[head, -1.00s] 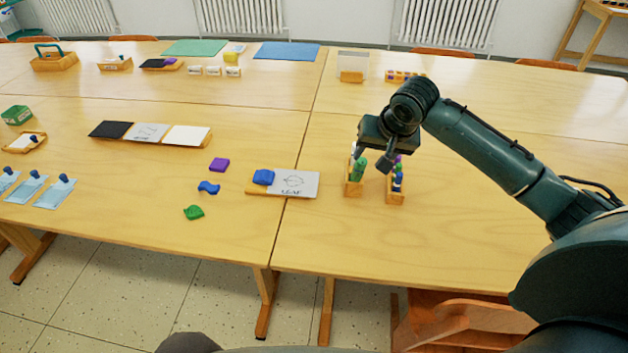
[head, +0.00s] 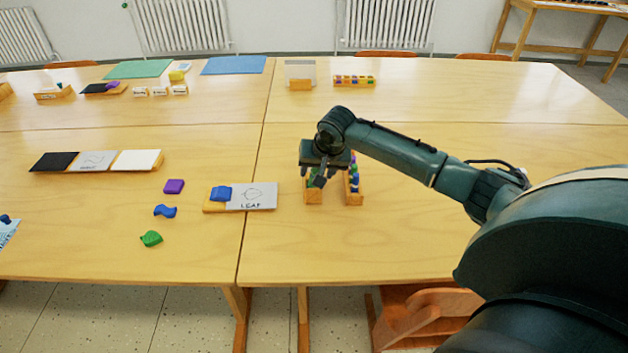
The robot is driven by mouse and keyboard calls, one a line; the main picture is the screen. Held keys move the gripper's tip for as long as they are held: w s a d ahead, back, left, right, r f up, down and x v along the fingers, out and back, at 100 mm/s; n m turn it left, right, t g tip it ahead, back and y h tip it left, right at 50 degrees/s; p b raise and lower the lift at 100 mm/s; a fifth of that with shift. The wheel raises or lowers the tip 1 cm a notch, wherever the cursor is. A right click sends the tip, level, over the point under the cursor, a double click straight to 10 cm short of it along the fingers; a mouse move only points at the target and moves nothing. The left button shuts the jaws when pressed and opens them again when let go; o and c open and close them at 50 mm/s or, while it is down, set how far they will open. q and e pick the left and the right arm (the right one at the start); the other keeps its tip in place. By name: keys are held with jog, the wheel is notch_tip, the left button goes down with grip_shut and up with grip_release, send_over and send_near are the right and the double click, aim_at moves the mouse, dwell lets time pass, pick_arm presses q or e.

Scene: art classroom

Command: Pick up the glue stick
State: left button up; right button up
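Two narrow wooden holders stand on the table right of the seam. The left holder (head: 313,197) has green items in it, partly hidden by my gripper. The right holder (head: 354,198) has several upright sticks with blue, white, green and purple parts. I cannot tell for sure which of these is the glue stick. My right gripper (head: 313,177) points down over the left holder, its fingers apart beside the green items (head: 311,183). I see no firm hold on anything. My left gripper is out of view.
A wooden tray with a blue block (head: 221,194) and a leaf card (head: 252,196) lies left of the holders. Purple (head: 174,186), blue (head: 165,211) and green (head: 151,239) pieces lie farther left. The table in front of the holders is clear.

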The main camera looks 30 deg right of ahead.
jog(key=shift+x, duration=0.85)
jog(key=shift+c, duration=0.3)
jog(key=c, duration=1)
notch_tip(320, 180, up, 10)
jog(key=shift+r, duration=0.1)
